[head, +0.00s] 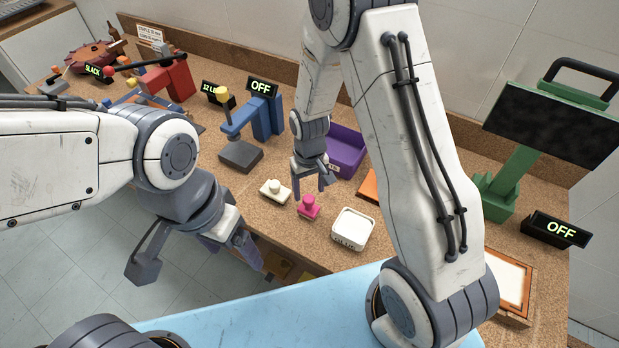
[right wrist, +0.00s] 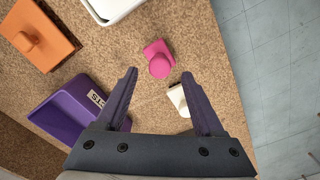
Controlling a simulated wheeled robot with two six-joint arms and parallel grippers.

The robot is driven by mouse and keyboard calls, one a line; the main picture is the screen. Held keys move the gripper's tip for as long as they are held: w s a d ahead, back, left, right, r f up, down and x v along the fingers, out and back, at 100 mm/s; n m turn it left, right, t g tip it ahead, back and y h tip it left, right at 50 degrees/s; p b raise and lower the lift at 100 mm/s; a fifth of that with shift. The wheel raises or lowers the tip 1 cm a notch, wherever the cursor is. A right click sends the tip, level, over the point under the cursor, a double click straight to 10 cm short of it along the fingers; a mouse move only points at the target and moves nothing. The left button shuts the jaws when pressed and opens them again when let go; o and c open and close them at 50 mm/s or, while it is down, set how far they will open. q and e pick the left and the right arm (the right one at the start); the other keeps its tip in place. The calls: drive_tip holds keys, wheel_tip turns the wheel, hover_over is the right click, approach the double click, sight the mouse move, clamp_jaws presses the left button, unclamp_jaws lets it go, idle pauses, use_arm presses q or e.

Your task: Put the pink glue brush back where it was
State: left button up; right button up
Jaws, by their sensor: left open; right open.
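The pink glue brush (head: 308,207), a pink block with a rounded knob, sits on the cork-brown bench near its front edge. It also shows in the right wrist view (right wrist: 158,60). My right gripper (head: 313,183) is open and empty, pointing down just behind and above the brush; in the right wrist view the brush appears just ahead of the gap between the fingertips. A white glue tub (head: 352,230) stands right of the brush. A similar white knobbed block (head: 274,192) sits to its left.
A purple bin (head: 345,150) stands behind, with an orange block (head: 369,186) beside it. Blue (head: 262,120) and red (head: 178,78) devices stand left. A green stand (head: 510,180), OFF sign (head: 555,230) and framed tray (head: 512,280) are right.

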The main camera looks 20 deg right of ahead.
drive_tip(key=s+a+r+n, duration=0.1)
drive_tip(key=s+a+r, duration=0.2)
drive_tip(key=s+r, duration=0.3)
drive_tip(key=s+a+r+n, duration=0.2)
drive_tip(key=s+a+r, duration=0.15)
drive_tip(key=r, duration=0.55)
drive_tip(key=s+a+r+n+y, duration=0.1)
drive_tip(key=s+r, duration=0.3)
drive_tip(key=s, duration=0.8)
drive_tip(key=shift+a+r+n+b, duration=0.15)
drive_tip(key=shift+a+n+b, duration=0.2)
drive_tip(key=shift+n, duration=0.35)
